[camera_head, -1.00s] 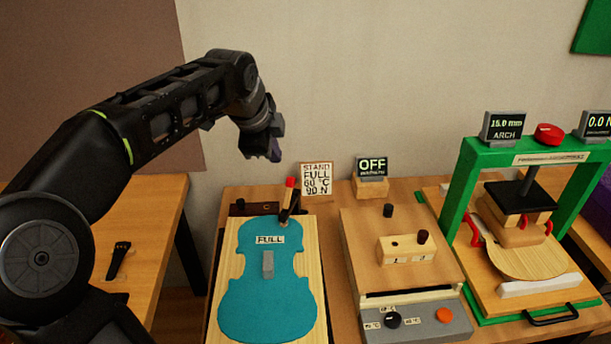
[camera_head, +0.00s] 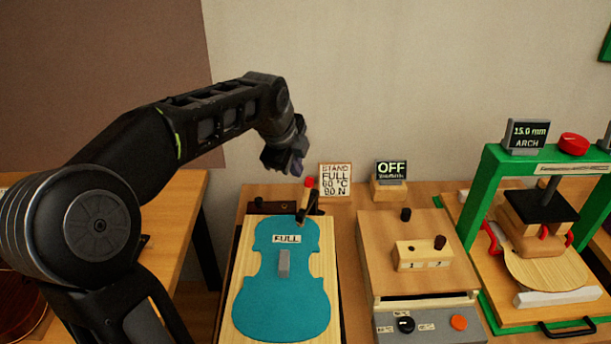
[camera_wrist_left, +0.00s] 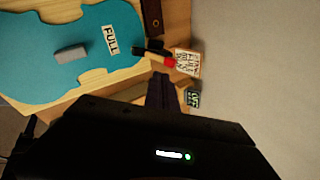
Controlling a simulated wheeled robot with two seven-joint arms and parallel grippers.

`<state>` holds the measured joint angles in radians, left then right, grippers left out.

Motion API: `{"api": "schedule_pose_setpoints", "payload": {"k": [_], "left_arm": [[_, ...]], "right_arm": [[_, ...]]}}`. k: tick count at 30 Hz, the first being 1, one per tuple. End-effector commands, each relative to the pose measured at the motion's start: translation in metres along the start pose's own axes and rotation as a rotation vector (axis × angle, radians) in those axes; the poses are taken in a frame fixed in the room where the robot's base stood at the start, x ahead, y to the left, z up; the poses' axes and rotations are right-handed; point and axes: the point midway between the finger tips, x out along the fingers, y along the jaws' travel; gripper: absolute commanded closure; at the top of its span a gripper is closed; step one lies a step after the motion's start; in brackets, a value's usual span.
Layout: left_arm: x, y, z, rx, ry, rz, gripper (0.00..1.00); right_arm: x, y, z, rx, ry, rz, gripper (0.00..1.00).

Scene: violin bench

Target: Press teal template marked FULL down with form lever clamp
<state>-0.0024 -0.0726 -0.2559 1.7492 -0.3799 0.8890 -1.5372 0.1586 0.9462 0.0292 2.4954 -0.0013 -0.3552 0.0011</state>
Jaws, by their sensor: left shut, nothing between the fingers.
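The teal violin-shaped template (camera_head: 280,308) marked FULL lies flat on a pale wooden board, with a grey block handle at its middle. It also shows in the left wrist view (camera_wrist_left: 35,70). My right gripper is not in view.
A card reading STAND FULL 60 °C 90 N (camera_head: 335,179) and an OFF display (camera_head: 391,172) stand behind. A wooden box with a control panel (camera_head: 425,322) is right of the template, and a green press (camera_head: 487,185) further right.

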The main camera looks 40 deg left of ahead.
Motion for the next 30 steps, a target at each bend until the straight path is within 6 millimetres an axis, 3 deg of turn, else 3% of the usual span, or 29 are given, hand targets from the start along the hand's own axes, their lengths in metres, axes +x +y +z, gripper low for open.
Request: {"api": "schedule_pose_setpoints", "payload": {"k": [6, 13, 18, 30], "left_arm": [[0.046, 0.001, 0.000, -0.001, -0.001, 0.005, 1.00], [0.077, -0.013, 0.001, -0.001, -0.001, 0.002, 1.00], [0.087, -0.017, 0.001, -0.001, -0.001, 0.001, 1.00], [0.086, -0.019, 0.001, -0.001, -0.001, 0.013, 1.00]], "right_arm": [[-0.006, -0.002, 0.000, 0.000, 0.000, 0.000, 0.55], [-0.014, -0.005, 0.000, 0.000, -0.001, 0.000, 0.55], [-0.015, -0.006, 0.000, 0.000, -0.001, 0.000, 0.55], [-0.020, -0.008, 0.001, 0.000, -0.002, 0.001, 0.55]]}}
